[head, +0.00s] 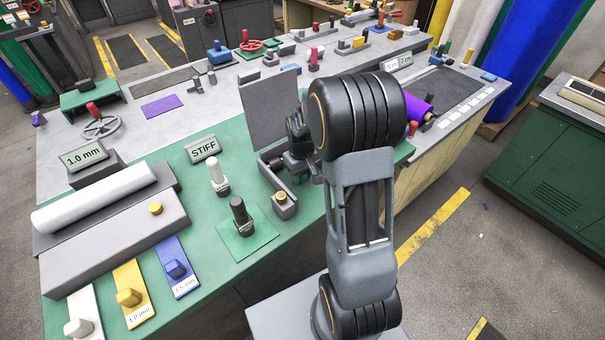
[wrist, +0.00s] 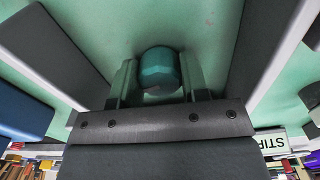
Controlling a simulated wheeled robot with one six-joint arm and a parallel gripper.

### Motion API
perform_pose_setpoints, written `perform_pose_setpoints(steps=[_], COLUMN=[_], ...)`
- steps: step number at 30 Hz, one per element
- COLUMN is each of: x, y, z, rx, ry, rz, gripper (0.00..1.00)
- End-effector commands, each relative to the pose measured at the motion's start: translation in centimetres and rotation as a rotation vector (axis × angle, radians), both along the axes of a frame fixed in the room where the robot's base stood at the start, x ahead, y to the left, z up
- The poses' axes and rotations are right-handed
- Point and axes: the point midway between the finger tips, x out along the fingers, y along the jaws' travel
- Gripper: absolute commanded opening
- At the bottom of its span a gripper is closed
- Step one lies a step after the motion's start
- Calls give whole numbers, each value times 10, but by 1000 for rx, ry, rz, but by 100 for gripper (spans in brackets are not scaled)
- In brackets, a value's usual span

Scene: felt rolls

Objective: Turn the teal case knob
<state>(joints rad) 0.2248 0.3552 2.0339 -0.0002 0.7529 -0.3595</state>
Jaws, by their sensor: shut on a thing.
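The teal knob (wrist: 158,70) shows in the wrist view as a rounded cap between the two fingers of my gripper (wrist: 160,88). The gripper is shut on it, with a finger on each side. A pale green surface lies behind the knob. In the head view my gripper (head: 300,160) is down by the upright grey panel (head: 270,108), largely behind my own arm. The teal knob is hidden there.
A small grey block with a yellow button (head: 281,197) stands just left of my arm. A dark handle on a green plate (head: 238,250), a white handle (head: 215,170) and the STIFF sign (head: 204,149) stand further left. Dark walls flank the gripper in the wrist view.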

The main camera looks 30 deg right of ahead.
Motion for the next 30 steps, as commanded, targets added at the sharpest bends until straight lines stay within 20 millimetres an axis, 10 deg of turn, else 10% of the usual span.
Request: perform_pose_setpoints(steps=[30], x=[1], y=[0], z=[1], rx=[0], ry=[-3], rz=[-310], gripper=[17])
